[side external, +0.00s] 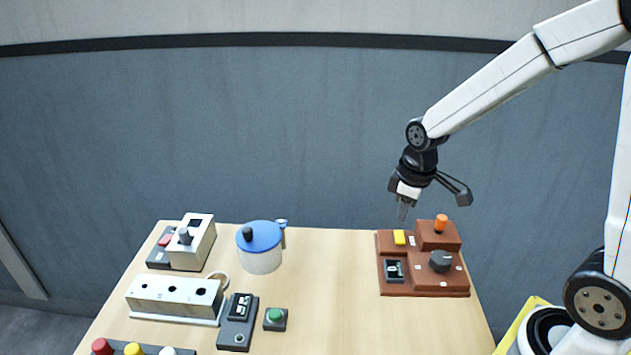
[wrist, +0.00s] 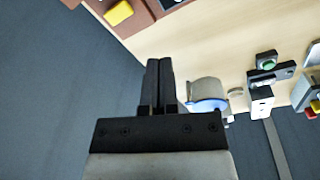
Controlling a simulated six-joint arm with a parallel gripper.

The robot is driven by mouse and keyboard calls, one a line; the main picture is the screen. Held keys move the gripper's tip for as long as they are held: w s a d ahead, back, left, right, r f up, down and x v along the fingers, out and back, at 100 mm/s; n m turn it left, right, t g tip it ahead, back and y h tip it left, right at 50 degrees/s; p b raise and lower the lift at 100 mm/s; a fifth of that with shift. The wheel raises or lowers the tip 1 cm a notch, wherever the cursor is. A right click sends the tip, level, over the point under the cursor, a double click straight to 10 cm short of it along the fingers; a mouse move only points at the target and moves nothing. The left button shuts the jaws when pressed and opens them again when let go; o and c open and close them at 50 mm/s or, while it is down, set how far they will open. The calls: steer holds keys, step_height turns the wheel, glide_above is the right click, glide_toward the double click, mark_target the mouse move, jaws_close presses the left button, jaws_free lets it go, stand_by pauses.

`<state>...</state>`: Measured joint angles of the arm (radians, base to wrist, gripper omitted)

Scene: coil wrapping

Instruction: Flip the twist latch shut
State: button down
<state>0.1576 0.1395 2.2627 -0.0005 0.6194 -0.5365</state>
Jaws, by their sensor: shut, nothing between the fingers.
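My gripper (side external: 403,211) is shut and empty, pointing down in the air above the back left part of the brown stepped block. Its closed fingers also show in the wrist view (wrist: 159,75). The brown block (side external: 424,290) carries a dark round knob (side external: 440,261), an orange knob (side external: 441,223), a yellow block (side external: 399,237) and a black switch panel (side external: 394,271). I cannot tell for sure which part is the twist latch. A white pot with a blue lid (side external: 261,236) has a small blue-grey piece at its right side.
A white box with holes (side external: 174,296), a grey box with a knob (side external: 200,243), a dark switch unit (side external: 238,322) and a green button (side external: 275,318) stand on the left. The wooden table (side external: 335,300) is clear between pot and block.

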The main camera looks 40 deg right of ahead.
mark_target(401, 237)
steer(key=w+d+r+n+g, duration=0.1)
steer(key=w+d+r+n, duration=0.2)
steer(key=d, duration=0.4)
steer(key=shift+w+d+n, duration=0.3)
steer(key=shift+w+n, duration=0.3)
steer(key=shift+n, duration=0.2)
steer(key=shift+f, duration=7.05)
steer(key=shift+f+g+y, duration=0.15)
steer(key=shift+g+y, duration=0.15)
steer(key=shift+g, duration=0.1)
steer(key=shift+s+a, duration=0.1)
steer(key=shift+s, duration=0.05)
steer(key=shift+s+a+r, duration=0.25)
steer(key=shift+s+a, duration=0.1)
steer(key=shift+a, duration=0.05)
step_height(401, 237, up, 14)
steer(key=w+d, duration=0.2)
